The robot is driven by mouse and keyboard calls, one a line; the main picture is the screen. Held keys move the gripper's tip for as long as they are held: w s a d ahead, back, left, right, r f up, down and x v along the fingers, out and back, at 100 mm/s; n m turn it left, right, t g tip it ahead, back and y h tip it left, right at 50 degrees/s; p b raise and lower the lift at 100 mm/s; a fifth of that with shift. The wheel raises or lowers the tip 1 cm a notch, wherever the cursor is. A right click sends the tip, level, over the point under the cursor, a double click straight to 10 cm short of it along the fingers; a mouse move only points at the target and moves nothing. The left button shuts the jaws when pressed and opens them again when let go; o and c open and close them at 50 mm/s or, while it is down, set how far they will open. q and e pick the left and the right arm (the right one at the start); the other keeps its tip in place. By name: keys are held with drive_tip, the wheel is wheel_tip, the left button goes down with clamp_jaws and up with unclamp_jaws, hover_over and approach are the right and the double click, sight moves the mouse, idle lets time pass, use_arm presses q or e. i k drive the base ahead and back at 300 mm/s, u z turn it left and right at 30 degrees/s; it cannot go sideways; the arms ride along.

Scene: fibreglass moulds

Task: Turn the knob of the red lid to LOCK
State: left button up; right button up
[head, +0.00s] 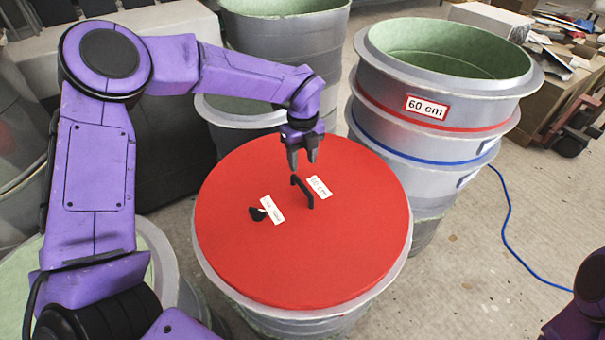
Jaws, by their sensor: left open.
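The red lid (300,255) lies on a grey round mould (270,322) in the middle of the head view. A small black knob (257,214) sits on the lid's left part, beside a white label (272,209) whose text is too small to read surely. A black bar handle (303,191) stands near the lid's middle, next to another white label (319,187). My left gripper (303,167) is open and empty, pointing down above the lid's far part, just behind the handle and up and right of the knob. My right gripper is not in view.
A tall grey mould (385,130) with a "60 cm" label (426,107) stands at right behind the lid. Other moulds stand behind and at left. A blue cable (508,230) lies on the floor at right. Cardboard boxes (555,95) are at the far right.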

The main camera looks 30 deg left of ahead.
sight(258, 214)
drive_tip(key=u, duration=1.25)
drive_tip(key=k, duration=0.25)
